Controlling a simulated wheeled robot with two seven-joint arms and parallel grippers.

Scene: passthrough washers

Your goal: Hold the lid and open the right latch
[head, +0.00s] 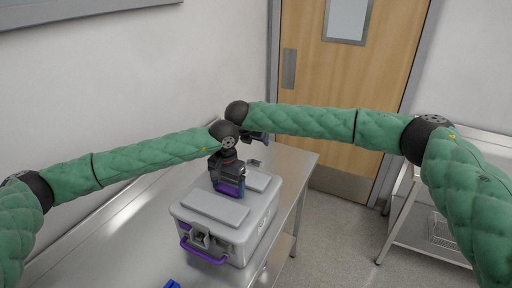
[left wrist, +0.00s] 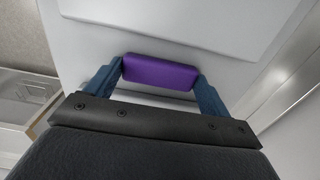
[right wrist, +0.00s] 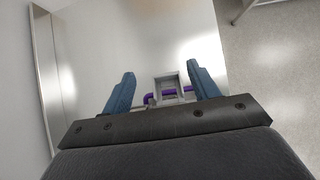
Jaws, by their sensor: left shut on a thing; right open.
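A grey case (head: 235,238) stands on the metal table, its lid (head: 215,207) down. My left gripper (head: 229,188) is shut on the purple handle on top of the lid; the handle (left wrist: 160,72) shows between its fingers in the left wrist view. A grey latch (head: 199,238) is on the near end, above a purple carry handle (head: 203,256). My right gripper (head: 262,138) is open and empty above the far end. In the right wrist view, a grey latch (right wrist: 167,88) with a purple bar (right wrist: 152,98) lies between and beyond its fingers, with no visible contact.
The metal table (head: 115,240) is clear to the left of the case. A small blue object (head: 172,284) shows at the bottom edge. A metal cart (head: 425,215) stands at the right, and a wooden door (head: 335,95) is behind.

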